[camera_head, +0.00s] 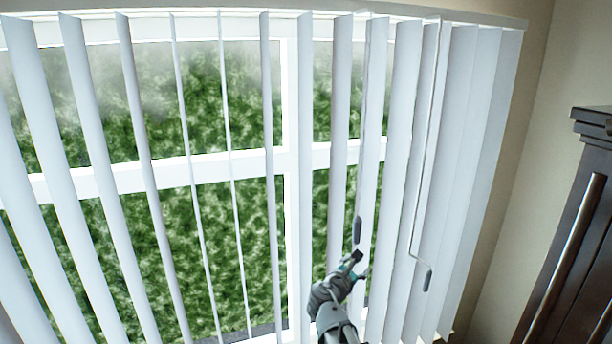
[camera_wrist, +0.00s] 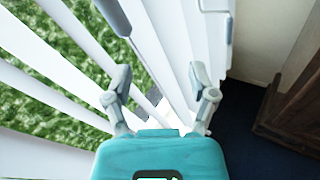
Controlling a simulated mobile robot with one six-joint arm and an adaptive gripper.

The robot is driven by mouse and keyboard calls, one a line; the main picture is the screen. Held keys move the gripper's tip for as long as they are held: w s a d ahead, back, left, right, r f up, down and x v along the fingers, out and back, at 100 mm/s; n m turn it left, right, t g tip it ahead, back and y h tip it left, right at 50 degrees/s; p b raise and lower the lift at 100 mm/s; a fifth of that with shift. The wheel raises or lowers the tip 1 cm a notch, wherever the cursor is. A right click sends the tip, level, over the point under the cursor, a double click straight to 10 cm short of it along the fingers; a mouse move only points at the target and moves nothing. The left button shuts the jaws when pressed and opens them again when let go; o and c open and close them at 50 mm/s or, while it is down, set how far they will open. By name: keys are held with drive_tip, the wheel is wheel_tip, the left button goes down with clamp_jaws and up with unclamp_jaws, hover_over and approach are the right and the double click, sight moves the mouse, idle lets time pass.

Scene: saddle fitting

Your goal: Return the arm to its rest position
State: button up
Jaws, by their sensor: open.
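My gripper (camera_head: 358,264) is in front of the blinds at the lower middle of the head view. In the wrist view my gripper (camera_wrist: 160,75) has its two grey fingers spread apart, with nothing held between them. A grey wand handle (camera_head: 357,229) hangs just above the fingertips in the head view. A grey handle also shows at the top of the wrist view (camera_wrist: 113,16), apart from the fingers. I cannot tell from the head view whether the fingertips touch the handle.
White vertical blinds (camera_head: 403,150) hang before a window with greenery outside. A second, bent wand (camera_head: 428,279) hangs to the right of my gripper. A dark wooden cabinet (camera_head: 572,250) stands at the right. Dark blue floor (camera_wrist: 250,130) shows clear beside it.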

drive_tip(key=s+d+f+m+g+y+b, duration=0.1)
drive_tip(key=s+d+f+m+g+b, duration=0.15)
drive_tip(key=f+m, duration=0.35)
drive_tip(key=s+d+f+m+g+b, duration=0.2)
drive_tip(key=s+f+m+g+b, duration=0.15)
drive_tip(key=f, duration=0.45)
drive_tip(key=s+d+f+m+g+y+b, duration=0.1)
drive_tip(key=s+d+f+m+g+b, duration=0.1)
drive_tip(key=f+m+b, duration=0.45)
drive_tip(key=s+a+f+m+g+y+b, duration=0.2)
drive_tip(key=s+f+m+y+b, duration=0.1)
drive_tip(key=f, duration=0.5)
drive_tip(key=s+a+f+m+g+y+b, duration=0.2)
drive_tip(key=s+f+m+g+y+b, duration=0.1)
drive_tip(key=f, duration=0.6)
drive_tip(key=s+m+y+b, duration=0.1)
drive_tip(key=s+m+b, duration=0.1)
drive_tip(key=s+m, duration=0.1)
drive_tip(key=shift+a+f+m+g, duration=0.15)
drive_tip(key=shift+a+m+g, duration=0.15)
drive_tip(key=shift+m, duration=0.1)
drive_tip(key=shift+s, duration=0.1)
drive_tip(key=shift+c, duration=0.3)
drive_tip(key=shift+d, duration=0.1)
